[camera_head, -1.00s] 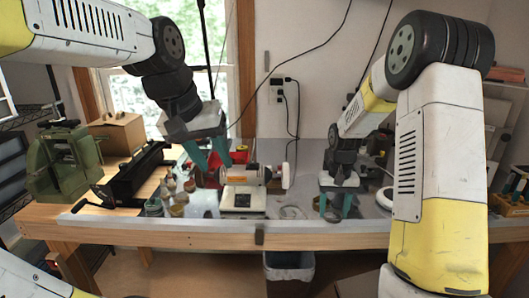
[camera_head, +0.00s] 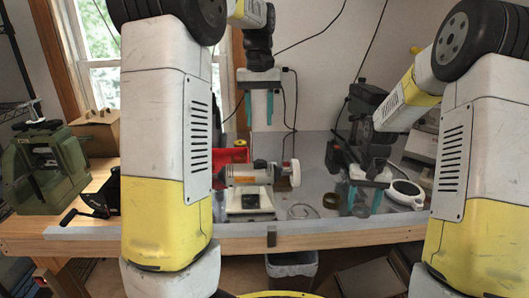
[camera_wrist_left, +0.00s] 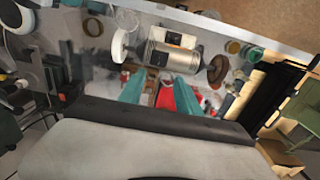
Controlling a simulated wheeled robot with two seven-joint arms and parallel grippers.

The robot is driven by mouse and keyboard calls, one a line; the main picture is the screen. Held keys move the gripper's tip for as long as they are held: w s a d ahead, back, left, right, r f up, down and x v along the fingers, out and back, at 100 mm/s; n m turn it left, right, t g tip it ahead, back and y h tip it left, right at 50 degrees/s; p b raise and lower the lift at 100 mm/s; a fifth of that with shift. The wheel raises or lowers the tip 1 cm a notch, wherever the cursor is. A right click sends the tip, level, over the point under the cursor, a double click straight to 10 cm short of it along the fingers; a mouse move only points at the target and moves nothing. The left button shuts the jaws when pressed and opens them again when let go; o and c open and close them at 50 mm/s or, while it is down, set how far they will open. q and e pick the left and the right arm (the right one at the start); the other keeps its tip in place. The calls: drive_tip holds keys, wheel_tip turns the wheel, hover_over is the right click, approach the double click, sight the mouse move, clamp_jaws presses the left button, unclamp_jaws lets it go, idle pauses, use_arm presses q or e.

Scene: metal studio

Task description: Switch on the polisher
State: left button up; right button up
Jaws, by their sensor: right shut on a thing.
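The polisher (camera_head: 243,175) stands on the bench, a light metal motor on a white base with a dark front plate and a white wheel on its right end. It also shows in the left wrist view (camera_wrist_left: 172,52), with a brown wheel on the other end. My left gripper (camera_head: 259,106) is above and behind the polisher, fingers down, apart and empty. Its fingers (camera_wrist_left: 160,93) also show in the left wrist view, clear of the polisher. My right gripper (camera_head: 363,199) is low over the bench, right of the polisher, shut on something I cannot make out.
A dark ring (camera_head: 331,200) lies left of my right gripper, and a round white-faced thing (camera_head: 405,192) lies right of it. A red thing (camera_head: 230,156) is behind the polisher. A green machine (camera_head: 45,165) stands at the far left. The bench's front strip (camera_head: 300,227) is clear.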

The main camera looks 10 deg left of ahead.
sight(260, 160)
use_arm(q)
wheel_tip(260, 160, down, 12)
drive_tip(key=shift+w+d+f, duration=0.1)
drive_tip(key=shift+w, duration=0.05)
idle(0.4)
